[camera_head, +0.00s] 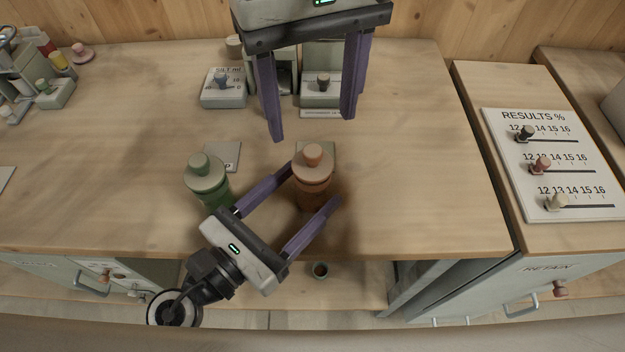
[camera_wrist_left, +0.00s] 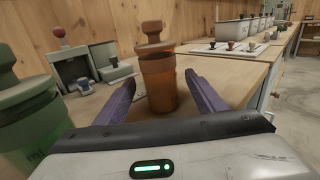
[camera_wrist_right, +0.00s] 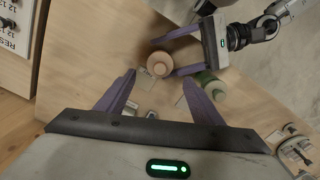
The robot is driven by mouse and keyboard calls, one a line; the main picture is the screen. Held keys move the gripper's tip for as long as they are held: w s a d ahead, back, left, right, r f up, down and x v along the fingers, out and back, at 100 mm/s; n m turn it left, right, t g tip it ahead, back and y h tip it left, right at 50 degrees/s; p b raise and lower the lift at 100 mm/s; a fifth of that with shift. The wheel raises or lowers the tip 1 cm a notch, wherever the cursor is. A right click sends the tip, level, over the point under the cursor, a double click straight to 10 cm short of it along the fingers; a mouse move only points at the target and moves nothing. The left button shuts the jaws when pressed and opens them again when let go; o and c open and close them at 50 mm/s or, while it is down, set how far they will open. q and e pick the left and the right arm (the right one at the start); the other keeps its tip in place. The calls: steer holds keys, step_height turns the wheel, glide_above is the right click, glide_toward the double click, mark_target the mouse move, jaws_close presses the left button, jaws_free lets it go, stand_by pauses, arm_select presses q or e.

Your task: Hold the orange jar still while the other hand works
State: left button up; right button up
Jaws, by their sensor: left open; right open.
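The orange jar (camera_head: 312,186) stands upright near the front edge of the table, with a knobbed lid on top. My left gripper (camera_head: 312,184) is open, its purple fingers reaching to either side of the jar; I cannot tell whether they touch it. In the left wrist view the jar (camera_wrist_left: 158,80) stands between and beyond the fingertips. My right gripper (camera_head: 312,128) is open and empty, above the table behind the jar. In the right wrist view the jar's lid (camera_wrist_right: 160,64) shows beyond the right fingertips.
A green jar (camera_head: 206,180) stands just left of the orange jar, close to my left gripper. Small grey units with knobs (camera_head: 222,90) stand at the back. A results board (camera_head: 548,165) lies on the right cabinet. The table's middle right is clear.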

mark_target(313, 148)
arm_select(q)
steer(key=c, duration=1.6)
arm_select(e)
steer(key=c, duration=0.5)
steer(key=shift+o, duration=0.2)
steer(key=m, duration=0.3)
steer(key=r+m, duration=0.1)
steer(key=m, duration=0.6)
steer(key=shift+r, duration=0.3)
step_height(313, 148, up, 4)
steer(key=m, duration=2.9)
steer(key=shift+m, duration=0.3)
step_height(313, 148, down, 12)
steer(key=shift+w+r, duration=0.1)
steer(key=shift+w, duration=0.05)
